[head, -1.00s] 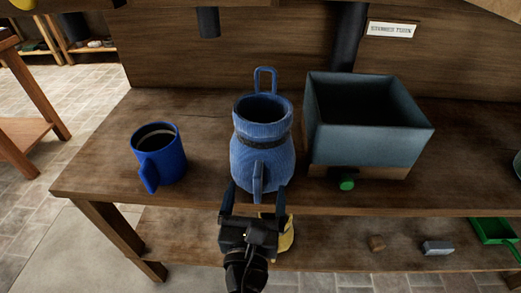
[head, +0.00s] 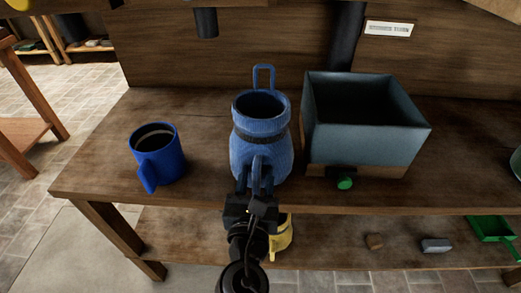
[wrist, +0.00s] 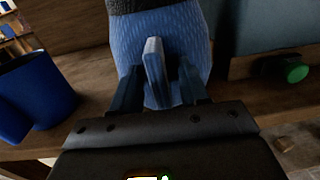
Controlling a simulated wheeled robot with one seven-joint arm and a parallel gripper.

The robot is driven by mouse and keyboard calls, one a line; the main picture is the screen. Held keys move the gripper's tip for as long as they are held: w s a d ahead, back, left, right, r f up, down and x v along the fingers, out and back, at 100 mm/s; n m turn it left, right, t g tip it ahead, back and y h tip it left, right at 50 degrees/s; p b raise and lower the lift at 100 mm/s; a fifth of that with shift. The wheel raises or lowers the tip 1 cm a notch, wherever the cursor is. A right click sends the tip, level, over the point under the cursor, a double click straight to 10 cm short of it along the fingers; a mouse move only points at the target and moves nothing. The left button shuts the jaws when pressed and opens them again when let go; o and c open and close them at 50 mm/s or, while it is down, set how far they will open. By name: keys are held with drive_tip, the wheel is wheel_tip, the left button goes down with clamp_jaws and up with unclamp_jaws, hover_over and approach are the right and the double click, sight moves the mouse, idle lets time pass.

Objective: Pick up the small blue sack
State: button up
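The small blue sack (head: 262,150) stands upright on the bench, with an open top, a dark band around its neck, a loop at the back and a strap-like handle at the front. In the wrist view the sack (wrist: 190,30) fills the top middle. My gripper (head: 256,172) is at the sack's front, its two fingers on either side of the front handle (wrist: 156,72). The fingers are partly closed. In the wrist view a narrow gap shows between the handle and the right finger, so my gripper (wrist: 160,82) is not clamped on it.
A blue mug (head: 158,155) stands left of the sack. A grey open bin (head: 365,135) on a wooden base with a green knob (head: 345,183) stands close on the right. A yellow object (head: 281,235), a small brown block (head: 374,241) and a green tray (head: 490,228) are on the lower shelf.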

clamp_jaws()
drive_tip(key=shift+r, duration=0.1)
idle(0.6)
